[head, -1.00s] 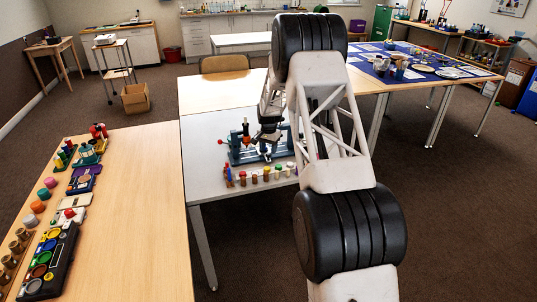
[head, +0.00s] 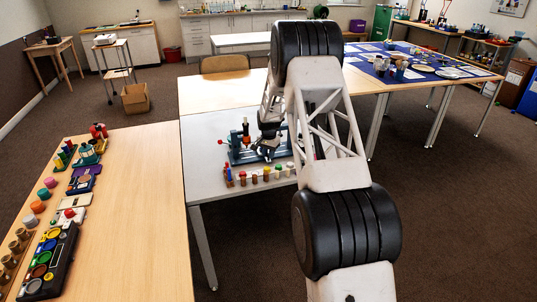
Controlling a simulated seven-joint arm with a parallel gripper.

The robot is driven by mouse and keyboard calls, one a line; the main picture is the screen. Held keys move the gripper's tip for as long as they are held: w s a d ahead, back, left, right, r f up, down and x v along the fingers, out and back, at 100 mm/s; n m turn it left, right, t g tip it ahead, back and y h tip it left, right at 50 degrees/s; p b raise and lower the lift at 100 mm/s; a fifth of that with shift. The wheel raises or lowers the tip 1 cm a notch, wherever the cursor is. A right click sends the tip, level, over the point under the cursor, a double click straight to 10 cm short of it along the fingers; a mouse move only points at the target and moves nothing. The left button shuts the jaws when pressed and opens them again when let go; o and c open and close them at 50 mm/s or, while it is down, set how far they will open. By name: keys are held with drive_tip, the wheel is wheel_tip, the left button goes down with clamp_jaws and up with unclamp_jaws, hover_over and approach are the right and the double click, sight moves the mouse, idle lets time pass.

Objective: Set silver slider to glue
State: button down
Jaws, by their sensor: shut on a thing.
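A blue-green apparatus (head: 236,157) stands on the grey-white table, with an upright post at its left and an orange-brown part hanging beside it. My gripper (head: 266,153) is low over the middle of this apparatus. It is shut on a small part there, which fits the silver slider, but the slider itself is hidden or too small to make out. The glue mark cannot be made out either. My own arm covers the right side of the apparatus.
A row of small pegs with coloured tops (head: 254,178) stands along the front of the apparatus. The wooden table (head: 130,220) at left holds trays and coloured pieces. A blue-covered table (head: 432,62) with dishes is at back right.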

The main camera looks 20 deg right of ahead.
drive_tip(key=shift+a, duration=4.45)
drive_tip(key=c, duration=0.9)
unclamp_jaws()
drive_tip(key=shift+a, duration=0.1)
drive_tip(key=shift+r, duration=3.9)
